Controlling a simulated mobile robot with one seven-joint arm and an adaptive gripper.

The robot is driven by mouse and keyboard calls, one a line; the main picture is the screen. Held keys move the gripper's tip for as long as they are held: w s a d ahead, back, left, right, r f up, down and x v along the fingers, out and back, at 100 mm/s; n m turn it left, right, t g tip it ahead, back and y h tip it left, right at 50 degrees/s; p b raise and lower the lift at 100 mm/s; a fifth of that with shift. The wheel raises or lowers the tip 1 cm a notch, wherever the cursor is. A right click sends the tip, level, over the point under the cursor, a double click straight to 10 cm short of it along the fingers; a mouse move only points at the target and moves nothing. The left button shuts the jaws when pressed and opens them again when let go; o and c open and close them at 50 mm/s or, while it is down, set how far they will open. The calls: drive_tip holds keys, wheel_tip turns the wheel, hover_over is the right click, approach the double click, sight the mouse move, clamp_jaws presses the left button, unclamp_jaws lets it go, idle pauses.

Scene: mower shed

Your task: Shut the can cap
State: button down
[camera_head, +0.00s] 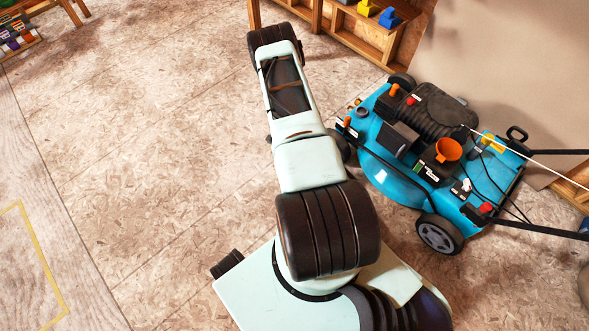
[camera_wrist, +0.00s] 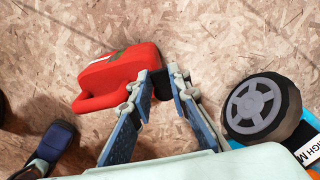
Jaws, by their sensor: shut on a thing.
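A red can (camera_wrist: 118,76) with a handle lies on the chipboard floor in the wrist view, upper left of centre. A small dark cap (camera_wrist: 163,86) is at the can's right end. My gripper (camera_wrist: 161,84) has its two fingertips on either side of this cap and is shut on it. The fingertips hide part of the cap, so I cannot tell how fully it closes the can's opening. In the head view my arm hides the gripper, and the can does not show.
A blue lawn mower (camera_head: 400,185) with an orange funnel (camera_head: 448,150) stands right of my arm. Its wheel (camera_wrist: 262,106) is close to my gripper's right side. A wooden shelf (camera_head: 350,38) stands at the back. The floor (camera_head: 130,140) on the left is clear.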

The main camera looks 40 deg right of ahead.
drive_tip(key=shift+w+a+f+g+h+b, duration=0.15)
drive_tip(key=shift+f+g+h+b, duration=0.2)
drive_tip(key=shift+b, duration=0.45)
drive_tip(key=shift+r, duration=0.1)
drive_tip(key=c, duration=1.8)
unclamp_jaws()
wheel_tip(320, 180, up, 12)
drive_tip(key=a, duration=0.1)
drive_tip(key=shift+w, duration=0.4)
drive_tip(key=shift+w, duration=0.1)
